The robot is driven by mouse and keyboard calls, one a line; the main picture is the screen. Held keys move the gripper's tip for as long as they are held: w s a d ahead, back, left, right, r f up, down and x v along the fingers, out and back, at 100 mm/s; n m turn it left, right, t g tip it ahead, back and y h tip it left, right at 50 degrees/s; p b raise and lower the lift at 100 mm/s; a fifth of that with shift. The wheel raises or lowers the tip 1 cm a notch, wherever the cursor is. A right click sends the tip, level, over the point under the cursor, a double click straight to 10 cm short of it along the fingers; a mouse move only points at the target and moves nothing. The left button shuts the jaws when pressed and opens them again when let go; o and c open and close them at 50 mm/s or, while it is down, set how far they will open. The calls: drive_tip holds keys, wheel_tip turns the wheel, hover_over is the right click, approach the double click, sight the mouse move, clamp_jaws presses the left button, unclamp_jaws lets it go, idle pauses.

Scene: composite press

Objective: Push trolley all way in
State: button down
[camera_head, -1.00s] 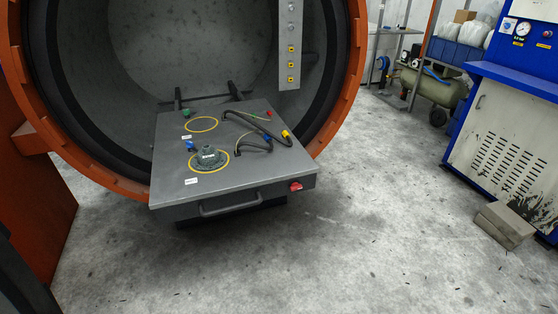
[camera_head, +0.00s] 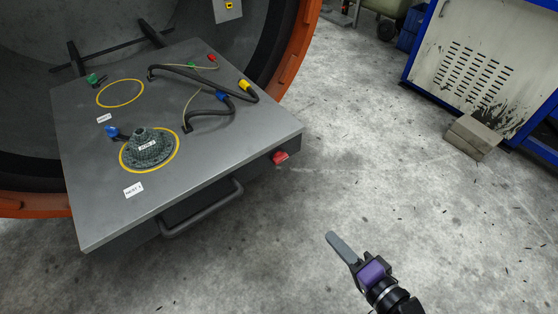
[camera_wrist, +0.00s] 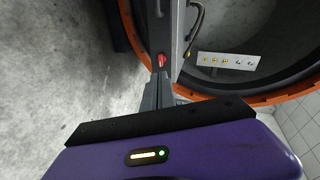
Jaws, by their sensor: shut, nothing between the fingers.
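The trolley (camera_head: 215,148) is a grey flat-topped platform that juts out of the round press chamber (camera_head: 290,60). Its dark bar handle (camera_head: 205,212) is on the front face, with a red part (camera_head: 280,157) at the front right corner. A dark green domed part (camera_head: 150,145) sits inside the nearer yellow ring; the farther ring (camera_head: 120,93) is empty. My gripper (camera_head: 332,238) is shut and empty, in front and to the right of the trolley, apart from the handle. In the wrist view my gripper (camera_wrist: 160,75) points toward the trolley edge and its red part (camera_wrist: 162,60).
Black hoses (camera_head: 205,78) with coloured fittings lie on the trolley top. A blue and white cabinet (camera_head: 480,60) stands at the right, with grey blocks (camera_head: 472,135) on the floor beside it. The concrete floor between trolley and cabinet is clear.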

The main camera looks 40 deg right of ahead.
drive_tip(key=w+d+f+m+t+b, duration=0.1)
drive_tip(key=w+d+f+m+b, duration=0.15)
drive_tip(key=w+m, duration=0.35)
drive_tip(key=w+d+f+m+b, duration=0.2)
drive_tip(key=w+f+m+b, duration=0.1)
drive_tip(key=w+f+m, duration=0.15)
drive_tip(key=m+t+y+b, duration=0.2)
drive_tip(key=m+t+b, duration=0.1)
drive_tip(key=m, duration=0.6)
approach(273, 144)
drive_tip(key=w+b, duration=0.1)
drive_tip(key=w, duration=0.5)
drive_tip(key=shift+w+a+b, duration=0.1)
drive_tip(key=shift+w+b, duration=0.25)
drive_tip(key=shift+w, duration=0.05)
